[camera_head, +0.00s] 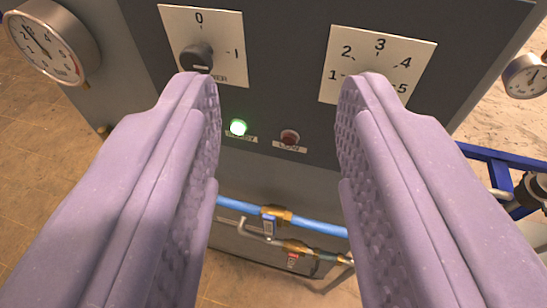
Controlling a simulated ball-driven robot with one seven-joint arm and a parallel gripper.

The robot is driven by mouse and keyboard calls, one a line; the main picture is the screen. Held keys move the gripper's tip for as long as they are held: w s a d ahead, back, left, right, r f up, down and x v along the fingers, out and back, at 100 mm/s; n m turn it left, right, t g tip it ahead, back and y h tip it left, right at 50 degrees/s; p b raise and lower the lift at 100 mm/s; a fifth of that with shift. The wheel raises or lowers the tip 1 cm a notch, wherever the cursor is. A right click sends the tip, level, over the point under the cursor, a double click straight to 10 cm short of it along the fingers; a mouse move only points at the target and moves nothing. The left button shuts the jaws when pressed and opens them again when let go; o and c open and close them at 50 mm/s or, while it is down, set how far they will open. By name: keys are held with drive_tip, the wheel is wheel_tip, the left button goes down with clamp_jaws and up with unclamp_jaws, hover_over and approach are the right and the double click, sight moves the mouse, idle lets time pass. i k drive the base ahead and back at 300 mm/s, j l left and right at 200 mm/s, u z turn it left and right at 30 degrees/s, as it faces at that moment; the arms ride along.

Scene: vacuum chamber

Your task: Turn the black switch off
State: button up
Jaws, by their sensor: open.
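The black switch (197,57) is a round knob on a white plate (222,25) marked 0 at the top and 1 at the right. A light mark on the knob's face points to the right side, roughly toward the 1. My gripper (280,95) is open, with two purple textured fingers and nothing between them. The left fingertip lies just below the black switch in the picture and hides part of the plate's lower label. I cannot tell whether it touches the knob.
A second dial plate (409,63) has numbers; its knob is hidden by my right finger. Gauges (52,42) (525,76) flank the dark panel. A blue pipe (317,226) with brass valves runs underneath.

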sight(194, 57)
drive_tip(key=j, duration=1.45)
drive_tip(key=k+u, duration=0.05)
drive_tip(key=k, duration=0.05)
